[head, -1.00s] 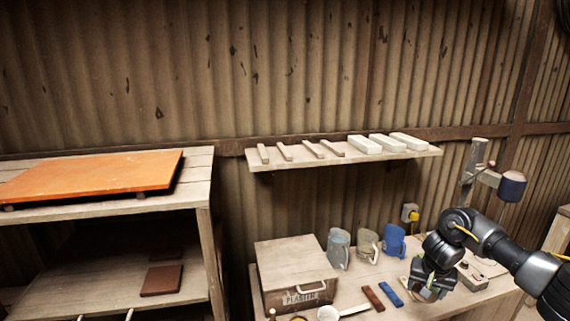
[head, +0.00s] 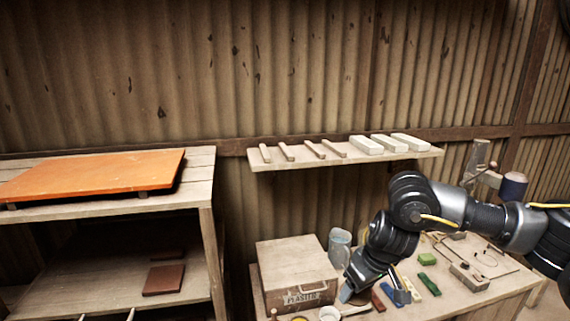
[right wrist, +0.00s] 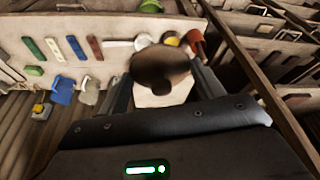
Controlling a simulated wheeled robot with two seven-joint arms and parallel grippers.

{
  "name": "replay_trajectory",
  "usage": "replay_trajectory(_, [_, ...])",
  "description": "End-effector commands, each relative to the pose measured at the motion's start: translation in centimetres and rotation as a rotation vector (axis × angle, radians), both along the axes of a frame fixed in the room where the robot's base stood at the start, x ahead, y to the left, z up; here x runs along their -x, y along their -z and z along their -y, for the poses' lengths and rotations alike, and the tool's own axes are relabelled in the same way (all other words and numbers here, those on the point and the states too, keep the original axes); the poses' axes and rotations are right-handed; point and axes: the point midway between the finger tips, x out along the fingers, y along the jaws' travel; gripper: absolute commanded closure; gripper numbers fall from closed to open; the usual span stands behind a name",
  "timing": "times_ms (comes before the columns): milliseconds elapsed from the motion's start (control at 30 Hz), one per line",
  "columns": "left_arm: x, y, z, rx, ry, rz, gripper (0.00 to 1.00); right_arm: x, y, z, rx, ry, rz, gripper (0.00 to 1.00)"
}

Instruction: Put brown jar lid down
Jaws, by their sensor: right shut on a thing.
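The brown jar lid (right wrist: 160,68) is a round dark brown disc in the right wrist view. It sits between the two fingers of my right gripper (right wrist: 163,82), which is shut on it. In the head view my right gripper (head: 347,292) points down over the left part of the workbench (head: 480,301), just right of the wooden plaster box (head: 297,270). The lid cannot be made out in the head view. A pale surface shows beyond the lid in the wrist view. My left gripper is not in view.
Red, blue and green bars (head: 429,285) lie near my gripper. A white scoop (head: 330,314) and a terracotta pot (right wrist: 196,42) are close by. A grey jug (head: 340,246) stands behind; other jugs show in the wrist view. A wall shelf (head: 345,155) hangs above.

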Motion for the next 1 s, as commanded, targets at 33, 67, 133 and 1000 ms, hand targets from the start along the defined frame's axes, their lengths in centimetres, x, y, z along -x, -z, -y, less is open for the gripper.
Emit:
replay_trajectory(33, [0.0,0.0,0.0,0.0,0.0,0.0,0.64,1.1,0.0,-0.2,0.0,-0.052,0.001,0.55])
replay_trajectory(67, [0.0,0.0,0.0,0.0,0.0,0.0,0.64,1.8,0.1,-0.3,-0.001,-0.083,0.0,0.55])
replay_trajectory(133, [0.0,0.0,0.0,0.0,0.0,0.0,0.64,3.3,0.5,-0.3,-0.002,-0.148,0.0,0.55])
replay_trajectory(1000, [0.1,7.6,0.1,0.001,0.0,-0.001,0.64,11.6,10.4,5.1,-0.001,-0.417,0.001,0.55])
